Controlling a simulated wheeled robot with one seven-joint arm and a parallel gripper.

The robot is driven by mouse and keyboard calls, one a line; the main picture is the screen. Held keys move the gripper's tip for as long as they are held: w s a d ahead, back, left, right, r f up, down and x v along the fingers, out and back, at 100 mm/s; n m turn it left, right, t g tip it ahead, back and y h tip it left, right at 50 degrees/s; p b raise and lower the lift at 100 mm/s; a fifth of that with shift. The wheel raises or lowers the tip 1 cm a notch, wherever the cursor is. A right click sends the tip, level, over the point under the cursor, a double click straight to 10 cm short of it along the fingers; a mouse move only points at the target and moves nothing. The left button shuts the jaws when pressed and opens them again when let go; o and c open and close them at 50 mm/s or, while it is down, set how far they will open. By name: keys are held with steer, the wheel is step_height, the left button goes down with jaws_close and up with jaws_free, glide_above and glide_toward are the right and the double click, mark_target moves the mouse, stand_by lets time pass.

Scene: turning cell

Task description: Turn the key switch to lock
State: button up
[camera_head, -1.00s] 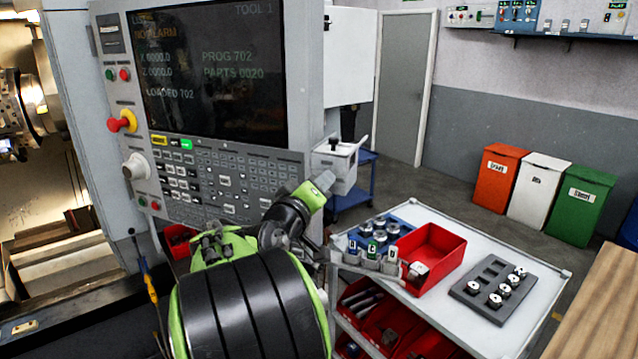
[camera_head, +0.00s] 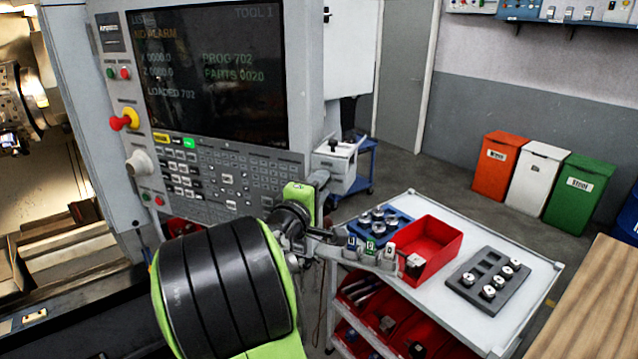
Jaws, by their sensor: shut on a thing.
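I cannot make out the key switch for certain. The machine's control panel (camera_head: 225,185) faces me at the left, with a screen, a keypad and a side column of buttons. My gripper (camera_head: 335,236) is small and dark in the picture, partly hidden by my own wrist. It lies to the right of the panel's lower corner in the picture, at the left end of the tool cart. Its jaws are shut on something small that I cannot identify.
The tool cart (camera_head: 500,318) carries a red bin (camera_head: 432,240), a blue holder (camera_head: 384,218) and a grey tray (camera_head: 470,292). Red (camera_head: 499,165), white and green bins stand behind. A wooden top (camera_head: 600,310) is at the right; floor shows between.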

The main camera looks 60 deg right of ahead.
stand_by(0.5)
steer(key=o, duration=1.1)
steer(key=shift+c, duration=0.2)
